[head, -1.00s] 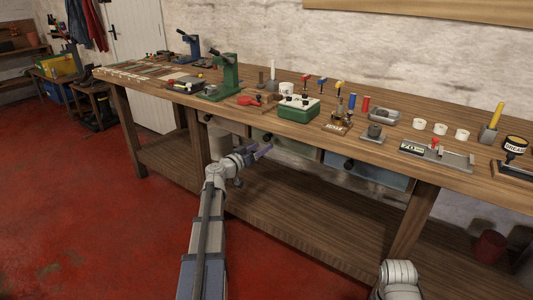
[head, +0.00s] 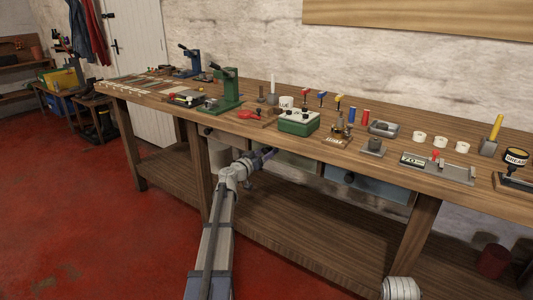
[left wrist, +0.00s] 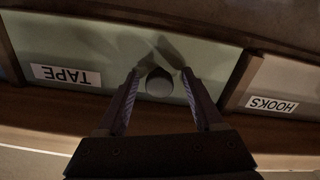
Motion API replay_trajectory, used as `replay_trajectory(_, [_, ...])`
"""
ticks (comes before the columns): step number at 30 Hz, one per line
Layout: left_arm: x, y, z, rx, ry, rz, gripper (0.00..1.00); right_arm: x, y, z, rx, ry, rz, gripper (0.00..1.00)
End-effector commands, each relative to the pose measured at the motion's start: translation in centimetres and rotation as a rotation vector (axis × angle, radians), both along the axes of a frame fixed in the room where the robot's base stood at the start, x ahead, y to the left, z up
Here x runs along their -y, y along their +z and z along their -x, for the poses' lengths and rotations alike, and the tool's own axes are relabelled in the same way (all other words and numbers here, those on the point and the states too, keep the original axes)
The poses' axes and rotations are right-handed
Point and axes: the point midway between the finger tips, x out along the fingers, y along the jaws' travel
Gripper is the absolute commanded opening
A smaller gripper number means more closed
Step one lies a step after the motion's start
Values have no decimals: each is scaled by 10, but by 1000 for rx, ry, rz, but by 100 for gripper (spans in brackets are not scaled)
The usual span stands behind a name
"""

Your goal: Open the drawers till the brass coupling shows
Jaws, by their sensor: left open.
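My left gripper (head: 268,153) is open in front of the pale green middle drawer (head: 299,163) under the bench. In the left wrist view its fingers (left wrist: 163,100) stand on either side of the round grey knob (left wrist: 159,83) of the drawer labelled TAPE (left wrist: 66,75), which reads upside down. I cannot tell whether they touch the knob. Beside it is a pale drawer labelled HOOKS (left wrist: 272,104). A blue drawer (head: 367,190) with a dark knob (head: 349,178) is to the right and looks shut. No drawer's inside shows, and I see no brass coupling in a drawer. My right gripper is out of view.
The wooden bench top (head: 300,143) carries a green press (head: 227,90), a green box (head: 298,122), white round tubs and other tools. A lower shelf (head: 290,231) runs beneath the drawers, and a bench leg (head: 413,235) stands at the right. Red floor lies open at the left.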

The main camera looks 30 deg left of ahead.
Motion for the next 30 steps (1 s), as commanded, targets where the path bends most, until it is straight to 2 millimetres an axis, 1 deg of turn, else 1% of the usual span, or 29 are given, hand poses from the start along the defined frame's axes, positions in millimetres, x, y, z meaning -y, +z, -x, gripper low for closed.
replay_trajectory(7, [1, 0, -1, 0, 0, 0, 69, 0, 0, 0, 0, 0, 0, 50])
replay_trajectory(25, [0, 0, -1, 0, 0, 0, 1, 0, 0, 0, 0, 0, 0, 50])
replay_trajectory(30, [0, 0, -1, 0, 0, 0, 0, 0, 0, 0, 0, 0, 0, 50])
